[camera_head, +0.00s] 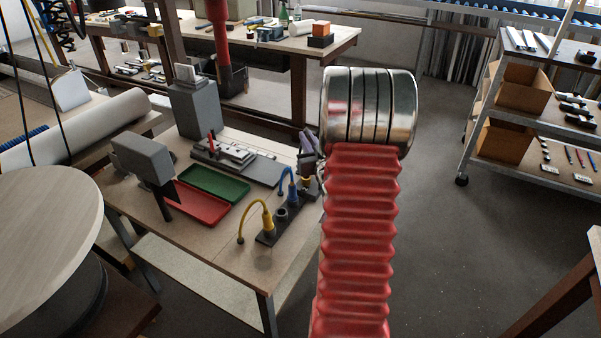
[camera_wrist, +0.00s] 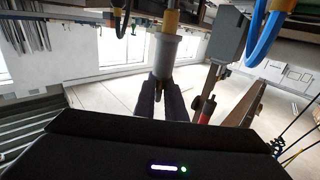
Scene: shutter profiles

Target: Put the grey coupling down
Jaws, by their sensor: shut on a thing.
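The grey coupling (camera_wrist: 166,52) shows in the wrist view as a grey cylinder with a brass-coloured part against its upper end in the picture. My gripper (camera_wrist: 162,98) has its two dark fingers closed on it from below in the picture. In the head view my red-sleeved arm hides most of the hand. Only a small part of my gripper (camera_head: 309,143) shows at the arm's left, above the right edge of the workbench. I cannot make out the coupling there, nor tell whether it touches anything beneath it.
The workbench (camera_head: 190,238) carries a dark connector block (camera_head: 268,238) with a yellow hose (camera_head: 267,217) and a blue hose (camera_head: 284,178). A red tray (camera_head: 196,203) and a green tray (camera_head: 215,183) lie left of it. The bench's front is clear. A shelf rack (camera_head: 480,115) stands at right.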

